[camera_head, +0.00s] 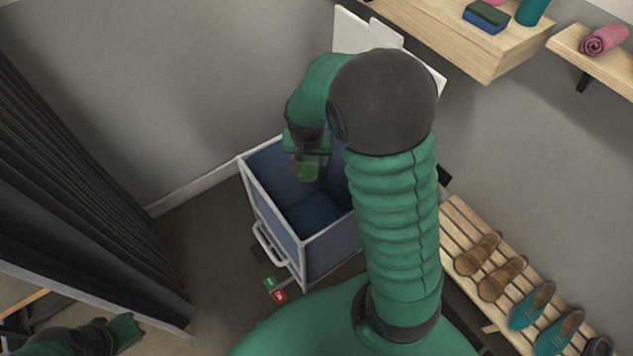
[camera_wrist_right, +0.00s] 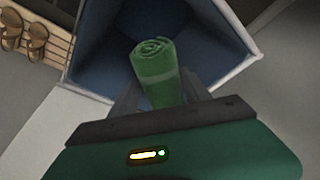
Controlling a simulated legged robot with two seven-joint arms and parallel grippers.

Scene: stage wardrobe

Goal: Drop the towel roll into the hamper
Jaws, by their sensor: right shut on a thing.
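My right gripper (camera_head: 308,168) is shut on a green towel roll (camera_head: 309,172) over the open hamper (camera_head: 272,221). The roll also shows in the right wrist view (camera_wrist_right: 156,75), between the dark fingers, its spiral end pointing into the hamper's blue interior. The hamper has white rims, and its white lid (camera_head: 362,32) stands raised at the back. My right arm hides the hamper's right side. My left gripper (camera_head: 128,332) is at the lower left, far from the hamper; its fingers are not clear enough to judge.
A dark curtain (camera_head: 80,180) hangs at the left. A slatted bench (camera_head: 460,222) with brown and teal shoes is at the right. Wooden shelves (camera_head: 480,55) hold a sponge and a pink roll (camera_head: 604,39). Red and green tags (camera_head: 276,290) are by the hamper's front.

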